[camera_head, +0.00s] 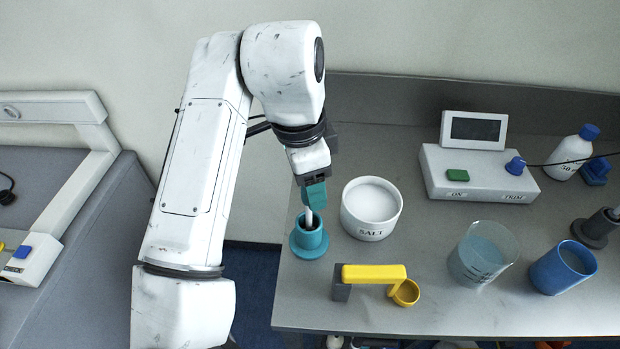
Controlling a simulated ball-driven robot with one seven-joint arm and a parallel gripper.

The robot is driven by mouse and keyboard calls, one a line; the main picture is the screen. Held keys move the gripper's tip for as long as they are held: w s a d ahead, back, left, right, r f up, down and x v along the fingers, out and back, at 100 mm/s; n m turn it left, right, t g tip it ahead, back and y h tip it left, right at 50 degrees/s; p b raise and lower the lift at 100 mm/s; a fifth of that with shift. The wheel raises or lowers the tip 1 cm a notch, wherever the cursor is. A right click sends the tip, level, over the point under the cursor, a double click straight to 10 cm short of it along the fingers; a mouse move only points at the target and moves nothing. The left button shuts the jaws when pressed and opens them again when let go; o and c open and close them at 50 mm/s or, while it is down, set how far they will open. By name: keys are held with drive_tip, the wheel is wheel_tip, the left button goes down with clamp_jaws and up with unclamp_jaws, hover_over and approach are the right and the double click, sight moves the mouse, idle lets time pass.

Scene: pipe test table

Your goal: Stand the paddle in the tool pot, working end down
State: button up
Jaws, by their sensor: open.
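The tool pot (310,243) is a small teal pot with a wide round base, near the left edge of the table. The paddle stands nearly upright with a slight tilt, its teal handle (315,196) up and its pale shaft (309,217) running down into the mouth of the pot. Its lower end is hidden inside the pot. My gripper (314,182) points down right above the pot, with its dark fingers at the top of the handle. The jaws are open; the gap between them and the handle is too small to see.
A white salt bowl (370,224) stands close right of the pot. A yellow scoop (374,273) rests on a grey block in front. A beaker (482,254), a blue cup (562,268) and a control box (478,174) are farther right. The table's left edge is close.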

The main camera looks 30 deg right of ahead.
drive_tip(key=r, duration=0.3)
drive_tip(key=a+r, duration=0.1)
drive_tip(key=r, duration=0.6)
drive_tip(key=shift+w+a+r, duration=0.15)
drive_tip(key=shift+w+r, duration=0.05)
drive_tip(key=shift+r, duration=0.15)
